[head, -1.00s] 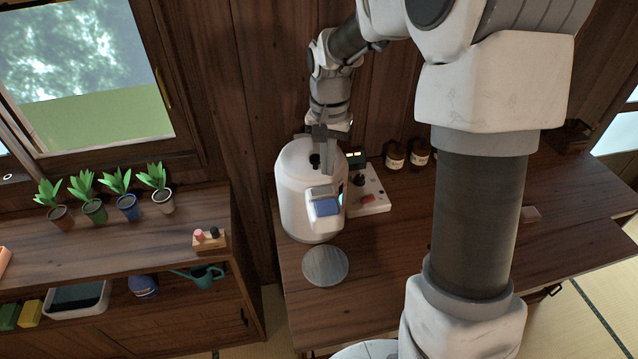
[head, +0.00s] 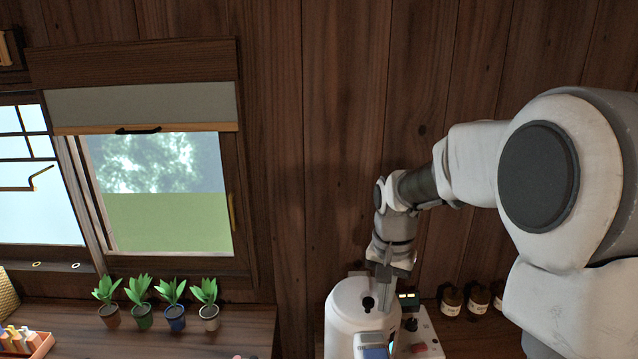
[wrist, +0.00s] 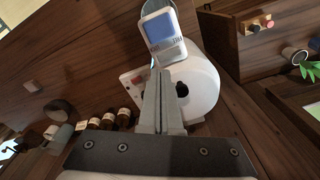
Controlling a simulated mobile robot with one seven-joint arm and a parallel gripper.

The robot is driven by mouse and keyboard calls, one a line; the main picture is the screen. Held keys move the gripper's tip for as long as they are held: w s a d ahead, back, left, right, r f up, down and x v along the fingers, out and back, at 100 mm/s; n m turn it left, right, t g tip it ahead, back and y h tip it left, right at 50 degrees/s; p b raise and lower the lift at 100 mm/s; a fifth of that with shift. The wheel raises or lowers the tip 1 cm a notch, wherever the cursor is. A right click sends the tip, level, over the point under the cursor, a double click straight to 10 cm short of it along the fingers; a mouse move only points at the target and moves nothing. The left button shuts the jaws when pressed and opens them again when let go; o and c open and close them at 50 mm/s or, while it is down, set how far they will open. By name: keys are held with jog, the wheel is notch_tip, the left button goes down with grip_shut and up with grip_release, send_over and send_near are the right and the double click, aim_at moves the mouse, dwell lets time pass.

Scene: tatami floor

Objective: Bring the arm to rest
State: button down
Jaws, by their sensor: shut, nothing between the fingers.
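My gripper (head: 386,287) points down over the white rounded machine (head: 347,308) at the lower middle of the head view. Its fingers are together with nothing between them, beside the dark knob on the machine's top. In the wrist view, my gripper (wrist: 160,78) shows as two closed fingers, with the white machine (wrist: 205,82) behind and to the right of them. My arm reaches in from the right of the head view, bent at the elbow. Whether the fingers touch the machine cannot be told.
A control box (head: 425,335) with a lit display stands right of the machine. Brown bottles (head: 452,302) stand further right. Several potted plants (head: 175,317) line the shelf at left under a window (head: 165,195). The wooden wall (head: 345,130) rises close behind my arm.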

jog(key=s+r+n+t, duration=0.2)
jog(key=s+r, duration=0.3)
jog(key=s, duration=0.5)
jog(key=s+r+n+t, duration=0.3)
jog(key=s+r, duration=0.2)
jog(key=s, duration=0.6)
jog(key=shift+r+n, duration=0.25)
jog(key=shift+n, duration=0.05)
jog(key=shift+r, duration=0.1)
